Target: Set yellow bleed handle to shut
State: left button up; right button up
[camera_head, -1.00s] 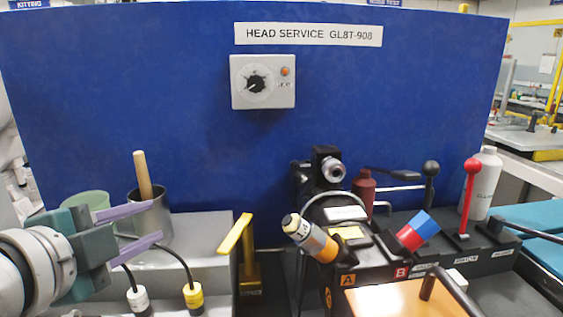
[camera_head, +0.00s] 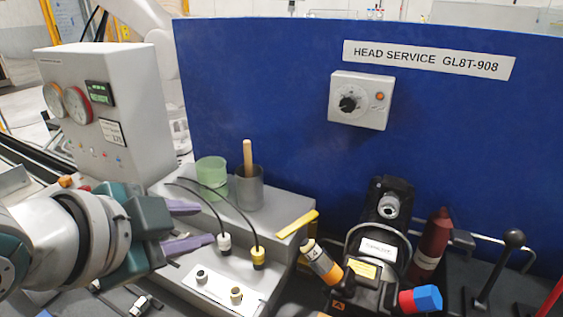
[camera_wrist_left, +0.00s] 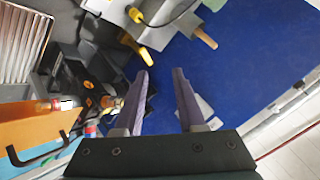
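The yellow bleed handle (camera_head: 296,223) is a flat bar at the right end of the grey bench block. It slants up to the right in the head view, and its lower mount is mostly hidden. It also shows in the left wrist view (camera_wrist_left: 134,44), beyond the fingertips. My left gripper (camera_head: 200,225) is open and empty, with two purple fingers apart, to the left of the handle and not touching it. The fingers also show in the left wrist view (camera_wrist_left: 161,75). My right gripper is not in view.
A green cup (camera_head: 212,172) and a grey mug (camera_head: 249,193) with a wooden handle stand behind. Cables run to white and yellow plugs (camera_head: 258,258). An orange-banded cylinder (camera_head: 322,262) is close right of the handle. A gauge box (camera_head: 105,115) stands left, a blue panel (camera_head: 270,90) behind.

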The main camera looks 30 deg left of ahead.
aim_at(311, 216)
jog(key=k+j+z, duration=0.1)
jog(key=j+z, duration=0.25)
jog(key=k+j+z, duration=0.15)
jog(key=j+z, duration=0.2)
jog(key=k+j+z, duration=0.2)
jog(key=z, duration=0.15)
jog(key=j, duration=0.1)
